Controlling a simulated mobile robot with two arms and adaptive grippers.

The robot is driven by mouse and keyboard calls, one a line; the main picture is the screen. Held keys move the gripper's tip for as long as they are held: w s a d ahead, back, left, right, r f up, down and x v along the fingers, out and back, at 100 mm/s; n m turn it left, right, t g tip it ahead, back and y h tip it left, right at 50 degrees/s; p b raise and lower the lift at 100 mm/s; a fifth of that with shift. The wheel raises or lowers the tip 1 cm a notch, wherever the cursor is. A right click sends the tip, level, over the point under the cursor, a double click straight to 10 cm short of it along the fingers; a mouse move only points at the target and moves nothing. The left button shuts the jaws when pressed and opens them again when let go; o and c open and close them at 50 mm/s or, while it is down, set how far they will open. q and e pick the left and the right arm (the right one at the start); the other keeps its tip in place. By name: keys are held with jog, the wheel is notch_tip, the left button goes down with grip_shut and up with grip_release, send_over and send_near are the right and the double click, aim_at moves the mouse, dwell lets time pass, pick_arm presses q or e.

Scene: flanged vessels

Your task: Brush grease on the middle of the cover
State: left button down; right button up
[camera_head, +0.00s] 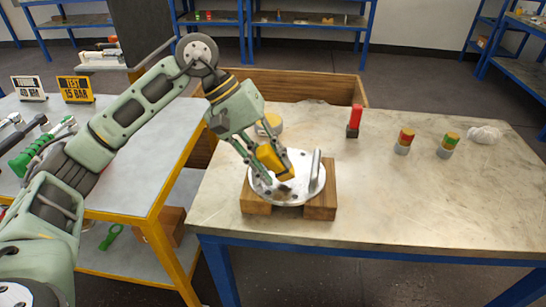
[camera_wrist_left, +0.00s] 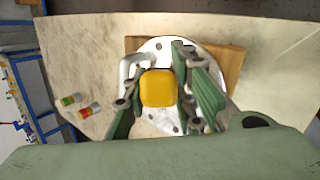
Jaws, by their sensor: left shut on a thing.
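The cover (camera_head: 312,183) is a round metal disc with bolt holes and an upright bar handle (camera_head: 315,168). It lies on two wooden blocks (camera_head: 320,204) near the front left of the table. My left gripper (camera_head: 274,162) is shut on the yellow handle of a brush (camera_head: 268,157), held tilted over the cover. The brush's dark lower end is close to the cover's surface, left of the bar handle; I cannot tell whether it touches. The left wrist view shows the yellow handle (camera_wrist_left: 158,88) between the fingers, above the cover (camera_wrist_left: 152,50). My right gripper is not in view.
A round yellowish-topped container (camera_head: 270,124) stands behind my left gripper, partly hidden. A red upright object (camera_head: 355,120), two banded small cylinders (camera_head: 404,141) (camera_head: 448,145) and a white crumpled cloth (camera_head: 484,135) stand farther right. The table's front right is clear.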

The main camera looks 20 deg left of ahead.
aim_at(272, 151)
pick_arm(q)
jog(key=shift+s, duration=0.3)
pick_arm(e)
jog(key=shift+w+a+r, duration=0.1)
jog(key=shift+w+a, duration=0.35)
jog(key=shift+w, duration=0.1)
pick_arm(q)
jog(key=shift+d, duration=0.1)
jog(key=shift+r, duration=0.3)
jog(key=shift+r+p, duration=0.55)
jog(key=shift+r, duration=0.3)
jog(key=shift+r+p, duration=0.5)
jog(key=shift+r, duration=0.45)
jog(key=shift+r+p, duration=0.45)
jog(key=shift+r, duration=0.45)
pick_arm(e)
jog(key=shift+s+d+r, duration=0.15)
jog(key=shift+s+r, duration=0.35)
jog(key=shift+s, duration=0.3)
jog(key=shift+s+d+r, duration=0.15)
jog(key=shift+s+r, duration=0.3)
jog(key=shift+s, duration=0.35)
pick_arm(q)
jog(key=shift+r, duration=0.15)
jog(key=shift+r+p, duration=0.7)
jog(key=shift+r, duration=0.7)
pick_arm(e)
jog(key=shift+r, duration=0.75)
